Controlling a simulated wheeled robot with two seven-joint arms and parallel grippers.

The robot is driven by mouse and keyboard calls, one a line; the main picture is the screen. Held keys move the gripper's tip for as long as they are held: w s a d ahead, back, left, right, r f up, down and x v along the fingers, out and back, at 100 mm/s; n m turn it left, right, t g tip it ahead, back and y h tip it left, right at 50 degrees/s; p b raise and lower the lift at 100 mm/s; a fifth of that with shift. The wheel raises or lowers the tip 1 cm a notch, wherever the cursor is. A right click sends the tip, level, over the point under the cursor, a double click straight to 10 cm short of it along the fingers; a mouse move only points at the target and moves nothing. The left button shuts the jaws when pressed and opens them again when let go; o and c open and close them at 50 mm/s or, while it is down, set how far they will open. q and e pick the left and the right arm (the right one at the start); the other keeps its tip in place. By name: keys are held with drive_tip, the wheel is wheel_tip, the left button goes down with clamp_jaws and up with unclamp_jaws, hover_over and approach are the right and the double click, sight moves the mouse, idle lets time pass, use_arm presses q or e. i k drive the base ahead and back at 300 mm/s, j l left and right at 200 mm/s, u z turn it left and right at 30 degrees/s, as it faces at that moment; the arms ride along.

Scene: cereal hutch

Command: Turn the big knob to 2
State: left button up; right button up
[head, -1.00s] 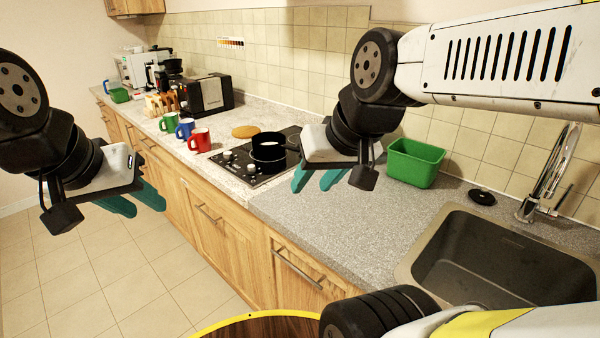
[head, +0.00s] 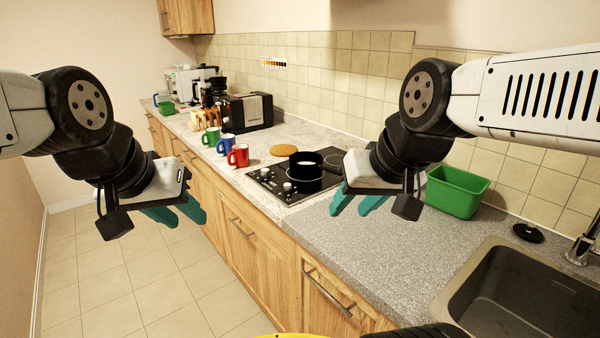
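A black hob (head: 270,184) with several pale knobs along its left and front side is set in the counter. Its knobs are small, and I cannot read any markings or tell which one is the big knob. A black pot (head: 307,172) with white contents stands on the hob. My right gripper (head: 352,210) has its teal fingers apart and empty, over the counter to the right of the hob. My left gripper (head: 183,222) is over the floor in front of the cabinets, its teal fingers slightly apart and empty.
Red (head: 238,156), blue (head: 226,145) and green (head: 211,138) mugs stand left of the hob. A round wooden board (head: 283,150) lies behind it. A green tub (head: 457,192) and a sink (head: 515,300) are on the right. A toaster (head: 249,111) stands further back.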

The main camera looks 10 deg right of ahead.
sight(264, 172)
drive_tip(key=i+j+u, duration=0.15)
drive_tip(key=i+u, duration=0.25)
drive_tip(key=i, duration=0.45)
